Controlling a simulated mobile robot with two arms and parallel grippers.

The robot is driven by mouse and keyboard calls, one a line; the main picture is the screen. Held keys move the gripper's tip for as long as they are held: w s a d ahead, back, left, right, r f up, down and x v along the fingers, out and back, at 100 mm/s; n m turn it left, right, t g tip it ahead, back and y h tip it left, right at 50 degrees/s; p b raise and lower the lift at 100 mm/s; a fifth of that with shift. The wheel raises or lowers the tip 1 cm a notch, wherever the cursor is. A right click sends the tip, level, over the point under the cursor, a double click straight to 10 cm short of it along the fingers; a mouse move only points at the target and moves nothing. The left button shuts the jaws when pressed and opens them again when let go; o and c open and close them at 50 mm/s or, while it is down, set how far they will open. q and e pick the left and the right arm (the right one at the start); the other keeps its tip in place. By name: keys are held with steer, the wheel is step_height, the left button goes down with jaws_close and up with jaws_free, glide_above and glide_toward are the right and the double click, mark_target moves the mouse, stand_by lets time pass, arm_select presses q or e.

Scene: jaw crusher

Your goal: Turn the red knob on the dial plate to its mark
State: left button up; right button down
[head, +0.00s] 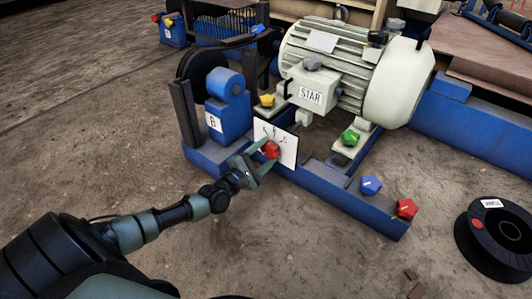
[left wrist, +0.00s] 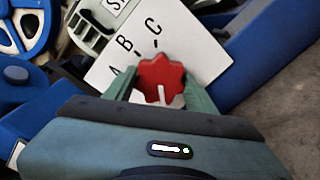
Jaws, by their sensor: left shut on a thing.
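The red knob (head: 271,148) sits on the white dial plate (head: 289,155), which stands at the front of the blue base frame. In the left wrist view, the red knob (left wrist: 160,76) is star-shaped, with a white line on its lower part pointing toward the gripper. The dial plate (left wrist: 190,38) shows the letters A, B and C with short ticks. My left gripper (head: 262,156) has its green fingers on either side of the knob and is shut on it; the left gripper (left wrist: 160,92) also fills the lower wrist view. My right gripper is not in view.
A pale motor (head: 345,70) marked STAR stands behind the plate. Green (head: 350,138), blue (head: 371,185), another red (head: 406,208) and yellow (head: 267,100) knobs sit around the frame. A black spool (head: 497,240) lies at the right. The floor in front is mostly clear.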

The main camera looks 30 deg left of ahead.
arm_select(q)
steer(key=shift+f, duration=0.1)
steer(key=o, duration=1.4)
steer(key=shift+s, duration=0.1)
steer(key=shift+s+p, duration=0.3)
steer(key=shift+p, duration=0.05)
steer(key=s+p, duration=0.1)
steer(key=s, duration=0.1)
steer(key=s+p, duration=0.1)
steer(key=s, duration=0.1)
steer(key=s+p, duration=0.2)
steer(key=s, duration=0.1)
steer(key=shift+a, duration=0.3)
